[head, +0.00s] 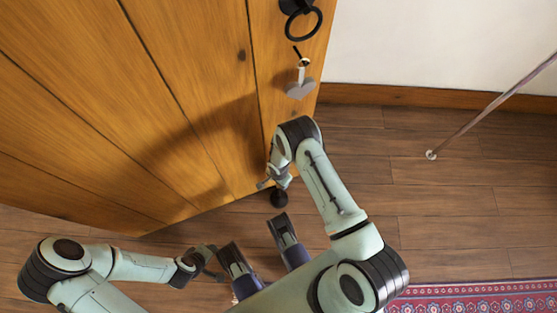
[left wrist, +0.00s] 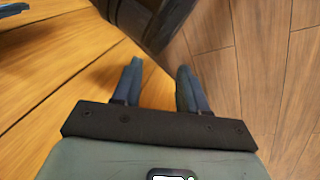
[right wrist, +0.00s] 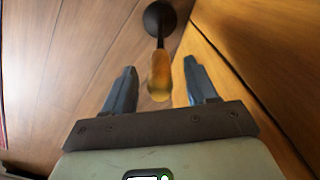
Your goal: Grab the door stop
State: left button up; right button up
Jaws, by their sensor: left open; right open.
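The door stop has a round black base (head: 279,198) on the floor beside the wooden door's lower edge in the head view. In the right wrist view its black base (right wrist: 160,18) is at the top, and a thin stem leads to an amber wooden handle (right wrist: 160,76) pointing towards the camera. My right gripper (right wrist: 161,88) is open, with the handle between its fingers and a visible gap on each side. In the head view the arm partly hides the door stop. My left gripper (left wrist: 157,84) is open and empty, low near the door and floor.
The wooden door (head: 150,110) fills the left, with a black ring handle (head: 303,22) and a hanging grey heart (head: 300,88). A slanted pole (head: 490,108) reaches the floor at right. A red patterned rug (head: 470,300) lies at bottom right. Floor between is clear.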

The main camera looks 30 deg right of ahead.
notch_tip(320, 180, down, 3)
jog(key=shift+r, duration=0.2)
grip_shut()
dwell(1.2)
jog(key=shift+w+r, duration=0.1)
